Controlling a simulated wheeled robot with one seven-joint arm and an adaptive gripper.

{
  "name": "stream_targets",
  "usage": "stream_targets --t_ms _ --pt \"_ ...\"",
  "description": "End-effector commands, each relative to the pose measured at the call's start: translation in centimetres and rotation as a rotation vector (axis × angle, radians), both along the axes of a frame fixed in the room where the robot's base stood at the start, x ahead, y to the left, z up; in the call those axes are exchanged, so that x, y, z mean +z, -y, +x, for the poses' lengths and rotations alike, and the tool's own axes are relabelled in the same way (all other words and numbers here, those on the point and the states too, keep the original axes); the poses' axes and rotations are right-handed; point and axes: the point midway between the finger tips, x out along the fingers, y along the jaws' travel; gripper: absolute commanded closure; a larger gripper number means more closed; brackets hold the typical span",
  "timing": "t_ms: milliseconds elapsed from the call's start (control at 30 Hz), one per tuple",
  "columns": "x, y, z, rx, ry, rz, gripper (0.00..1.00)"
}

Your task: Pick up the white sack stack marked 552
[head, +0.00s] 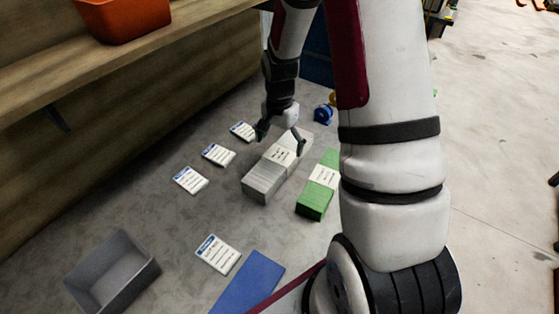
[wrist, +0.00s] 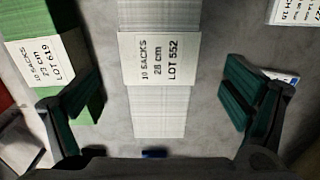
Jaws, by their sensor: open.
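The white sack stack (wrist: 158,112) lies flat on the grey surface. Its paper band (wrist: 158,60) reads 10 sacks, 28 cm, lot 552. In the head view the same stack (head: 262,181) is a pale grey-white block below my gripper (head: 280,136). In the wrist view my gripper (wrist: 163,110) is open, with one finger on each side of the stack and a gap to it on both sides. The fingers hold nothing. How far the fingertips are above the surface is hard to tell.
A green sack stack (head: 314,205) marked lot 619 lies close beside the white one. Several printed cards (head: 190,180) lie to the left. A grey bin (head: 112,272) and a blue sheet (head: 248,284) are at the front. An orange bin (head: 122,18) stands on a wooden shelf.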

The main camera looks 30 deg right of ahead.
Motion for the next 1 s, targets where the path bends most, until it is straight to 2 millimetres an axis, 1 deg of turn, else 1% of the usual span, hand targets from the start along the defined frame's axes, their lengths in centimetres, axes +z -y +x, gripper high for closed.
stream_targets --t_ms 167,500,600,800,833,867,900,967,1000 --pt "-1.0 0.0 -0.1 0.001 -0.001 0.001 0.06" --pt "-5.3 0.1 0.0 0.0 -0.003 0.001 0.06" --pt "-5.7 0.1 0.0 0.0 0.0 0.0 0.06" --pt "-5.8 0.1 0.1 0.0 0.001 0.0 0.06" --pt "-5.8 0.1 0.1 0.0 0.001 0.0 0.08" --pt "-5.8 0.1 0.1 0.0 0.001 0.0 0.15" --pt "-5.8 0.1 0.1 0.0 0.001 0.0 0.24" --pt "-5.8 0.1 0.1 0.0 0.001 0.0 0.38" --pt "-5.8 0.1 0.1 0.0 0.001 0.0 0.47"
